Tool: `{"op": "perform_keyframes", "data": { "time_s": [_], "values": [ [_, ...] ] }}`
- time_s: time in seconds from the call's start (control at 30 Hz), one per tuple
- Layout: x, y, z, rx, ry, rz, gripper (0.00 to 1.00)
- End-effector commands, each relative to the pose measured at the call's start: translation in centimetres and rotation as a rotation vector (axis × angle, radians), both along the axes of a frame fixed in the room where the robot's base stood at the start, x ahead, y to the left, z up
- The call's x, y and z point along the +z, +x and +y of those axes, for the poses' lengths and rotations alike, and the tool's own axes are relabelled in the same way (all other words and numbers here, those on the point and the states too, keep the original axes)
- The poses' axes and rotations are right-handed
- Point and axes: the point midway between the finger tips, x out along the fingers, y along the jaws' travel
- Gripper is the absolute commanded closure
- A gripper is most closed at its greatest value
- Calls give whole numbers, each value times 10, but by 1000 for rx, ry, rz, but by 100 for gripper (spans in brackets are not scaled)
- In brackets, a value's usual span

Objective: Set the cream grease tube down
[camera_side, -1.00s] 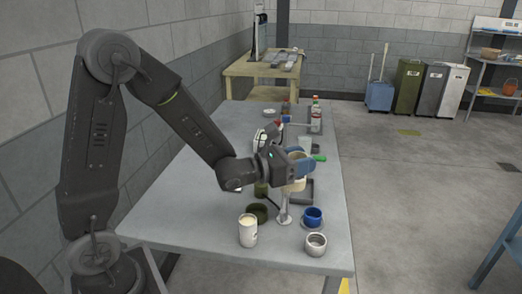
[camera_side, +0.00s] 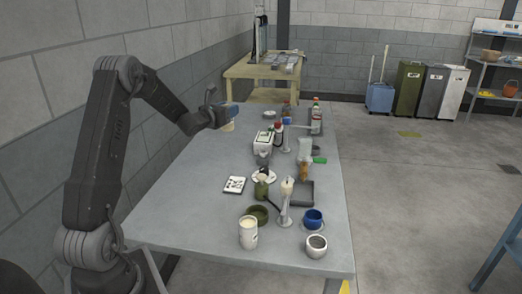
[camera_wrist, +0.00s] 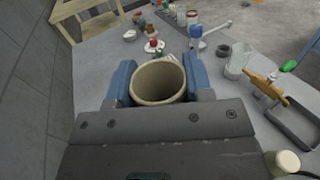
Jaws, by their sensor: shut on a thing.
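The cream grease tube (camera_wrist: 159,82) is a hollow, open-topped cream cylinder between the blue fingers of my gripper (camera_wrist: 160,85) in the wrist view. My gripper is shut on it. In the side view my gripper (camera_side: 224,112) is above the left side of the grey table (camera_side: 195,210), and part of the tube (camera_side: 229,126) shows just below the fingers. The fingers hide the rest of it there. The tube looks held up off the table, though the exact gap cannot be told.
A white box (camera_side: 263,144) and bottles (camera_side: 316,115) stand farther back. The table's left part is clear.

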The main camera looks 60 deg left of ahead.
Motion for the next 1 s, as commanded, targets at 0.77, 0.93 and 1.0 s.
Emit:
{"op": "perform_keyframes", "data": {
  "time_s": [0.77,0.93,1.0],
  "values": [
    [-78,-18,51,76,2,4,80],
    [-98,11,36,73,1,5,80],
    [-108,25,29,73,1,5,80]
  ]
}}
